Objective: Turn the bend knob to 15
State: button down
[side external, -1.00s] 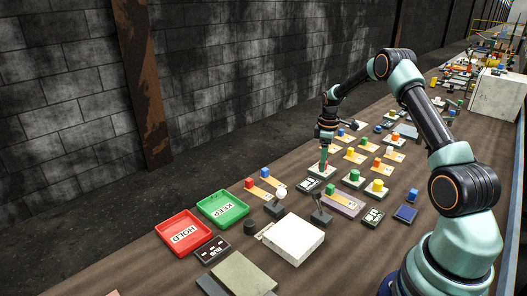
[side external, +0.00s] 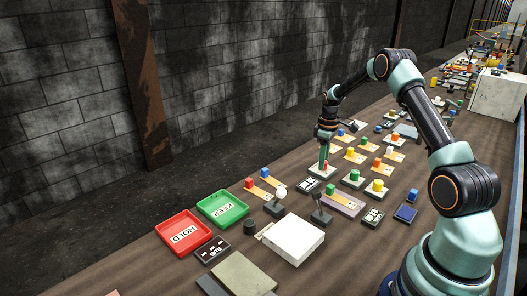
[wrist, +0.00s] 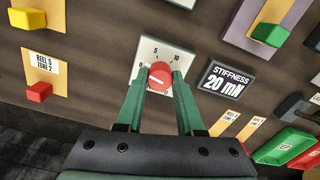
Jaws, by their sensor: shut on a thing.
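The bend knob is a round red knob (wrist: 160,76) on a white dial plate (wrist: 150,50) marked 0, 5 and 10, with another mark at the lower right partly hidden. A pale pointer line shows on the knob's face; its exact reading is hard to tell. My gripper (wrist: 160,84) is shut on the knob, one green finger on each side. In the side external view my gripper (side external: 325,166) points down at the knob's plate, in the middle of the bench.
A dark display (wrist: 225,82) reading "STIFFNESS 20 mN" sits right of the dial. A red slider (wrist: 38,91) labelled "REEL 5 ZONE 2" is at left, a green one (wrist: 269,34) at upper right. Red (side external: 184,234) and green (side external: 222,209) trays lie nearer the camera.

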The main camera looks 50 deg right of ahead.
jog(key=m, duration=0.4)
jog(key=shift+m, duration=0.3)
jog(key=m, duration=0.4)
jog(key=shift+m, duration=0.3)
jog(key=m, duration=0.3)
jog(key=shift+m, duration=0.3)
jog(key=m, duration=0.4)
jog(key=shift+r+m, duration=0.1)
jog(key=shift+m, duration=0.2)
jog(key=m, duration=1.2)
jog(key=shift+m, duration=2.1)
